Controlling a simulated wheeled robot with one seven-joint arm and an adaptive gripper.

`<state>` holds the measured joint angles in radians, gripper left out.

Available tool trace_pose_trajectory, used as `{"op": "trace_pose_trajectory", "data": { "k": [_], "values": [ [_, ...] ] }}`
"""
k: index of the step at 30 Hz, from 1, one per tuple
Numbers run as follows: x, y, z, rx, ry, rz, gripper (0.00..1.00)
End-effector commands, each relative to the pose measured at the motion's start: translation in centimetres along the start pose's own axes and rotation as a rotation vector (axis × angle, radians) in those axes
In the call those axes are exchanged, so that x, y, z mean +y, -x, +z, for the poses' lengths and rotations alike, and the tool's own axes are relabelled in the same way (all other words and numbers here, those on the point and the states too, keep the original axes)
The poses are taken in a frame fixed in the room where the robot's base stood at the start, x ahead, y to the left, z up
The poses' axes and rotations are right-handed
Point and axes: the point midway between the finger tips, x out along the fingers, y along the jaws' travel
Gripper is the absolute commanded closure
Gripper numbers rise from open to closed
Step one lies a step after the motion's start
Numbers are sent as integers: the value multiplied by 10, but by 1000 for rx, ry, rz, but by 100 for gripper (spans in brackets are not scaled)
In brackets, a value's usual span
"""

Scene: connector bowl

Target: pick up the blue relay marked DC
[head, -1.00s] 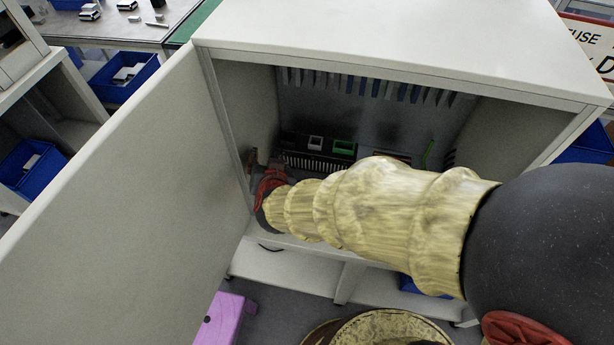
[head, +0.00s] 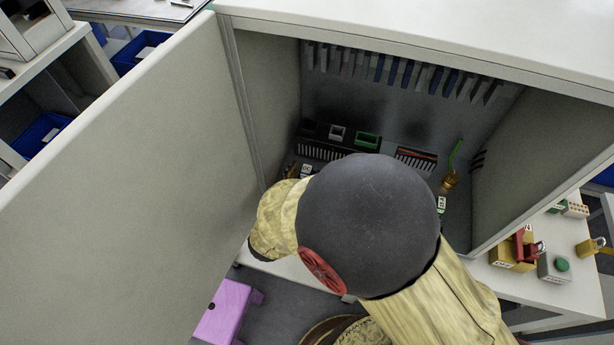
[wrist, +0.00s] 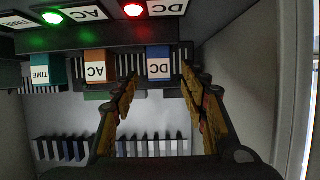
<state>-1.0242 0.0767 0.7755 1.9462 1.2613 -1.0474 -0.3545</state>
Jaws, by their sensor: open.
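The blue relay marked DC (wrist: 158,66) sits in a row against a slotted dark block in the wrist view, its label upside down. My gripper (wrist: 160,80) is open, with one finger to each side of the relay in the picture; I cannot tell how far the fingertips are from it. Nothing is held. An orange relay marked AC (wrist: 96,66) and a teal one marked TIME (wrist: 41,73) stand to its left. In the head view my arm hides the gripper, and I cannot make out the blue relay.
The cabinet (head: 400,30) is open, its door (head: 130,150) swung to the left. A side wall (wrist: 235,75) is close on the right in the wrist view. A red lamp (wrist: 133,9) and a green lamp (wrist: 54,17) glow on the panel. A purple stool (head: 224,310) stands below.

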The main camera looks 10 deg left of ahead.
Motion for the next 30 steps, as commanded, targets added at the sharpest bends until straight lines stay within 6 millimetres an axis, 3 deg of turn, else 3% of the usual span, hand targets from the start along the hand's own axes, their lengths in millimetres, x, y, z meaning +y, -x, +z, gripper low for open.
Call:
{"op": "trace_pose_trajectory", "data": {
  "k": [6, 14, 30],
  "values": [
    [1, -27, 3, -1, -1, 1, 56],
    [1, -29, 2, -1, 0, -1, 56],
    [1, -29, 2, -1, 0, -1, 86]
  ]
}}
